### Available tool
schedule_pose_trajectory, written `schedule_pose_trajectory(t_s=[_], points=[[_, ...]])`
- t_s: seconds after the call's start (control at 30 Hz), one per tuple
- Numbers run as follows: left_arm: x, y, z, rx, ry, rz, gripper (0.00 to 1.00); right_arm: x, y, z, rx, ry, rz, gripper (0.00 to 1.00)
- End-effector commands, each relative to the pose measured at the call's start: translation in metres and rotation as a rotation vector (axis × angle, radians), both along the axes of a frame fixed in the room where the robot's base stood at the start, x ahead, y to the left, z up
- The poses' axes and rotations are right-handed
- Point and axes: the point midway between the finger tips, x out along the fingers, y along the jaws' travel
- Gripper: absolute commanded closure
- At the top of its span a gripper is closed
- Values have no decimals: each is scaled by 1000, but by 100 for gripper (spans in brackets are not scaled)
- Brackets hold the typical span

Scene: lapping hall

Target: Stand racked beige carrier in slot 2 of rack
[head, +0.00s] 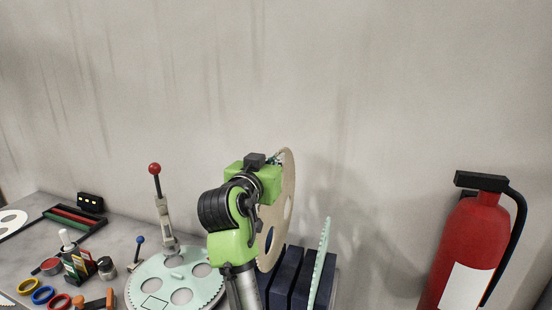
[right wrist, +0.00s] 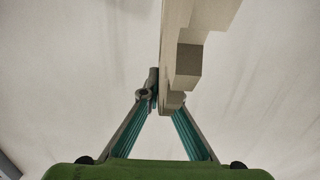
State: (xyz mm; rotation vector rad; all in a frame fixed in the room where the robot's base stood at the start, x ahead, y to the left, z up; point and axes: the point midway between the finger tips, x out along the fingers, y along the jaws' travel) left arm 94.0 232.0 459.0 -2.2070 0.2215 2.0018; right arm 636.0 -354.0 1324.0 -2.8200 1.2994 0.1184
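The beige carrier (head: 288,190) is a thin toothed disc with round holes, standing nearly upright and seen almost edge-on in the head view. My right gripper (head: 276,159) is at its upper rim. In the right wrist view the fingers (right wrist: 161,98) close in on the edge of the beige carrier (right wrist: 176,45), one on each side. The dark blue rack (head: 289,272) is below, with upright blocks and slots between them. The carrier's lower edge is at the rack's left part; my arm hides some of it, and I cannot tell whether it is seated. My left gripper is out of view.
A pale green carrier (head: 321,262) stands in the rack farther right. Another pale green disc (head: 206,294) lies flat left of my arm, near a red-knobbed lever (head: 157,190). Small bottles and coloured rings clutter the left. A fire extinguisher (head: 470,245) is at the right.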

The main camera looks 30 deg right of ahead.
Motion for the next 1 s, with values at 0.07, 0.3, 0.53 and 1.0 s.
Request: schedule_pose_trajectory(t_s=[0.07, 0.3, 0.53, 1.0], points=[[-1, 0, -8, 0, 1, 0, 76, 0, 0, -8, -3, -4, 1, 100], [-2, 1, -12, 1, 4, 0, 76, 0, 0, -14, -3, -5, 1, 100], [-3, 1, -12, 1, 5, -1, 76, 0, 0, -13, -3, -5, 0, 100], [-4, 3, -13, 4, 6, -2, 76, -2, 2, -13, -3, -4, 0, 100]])
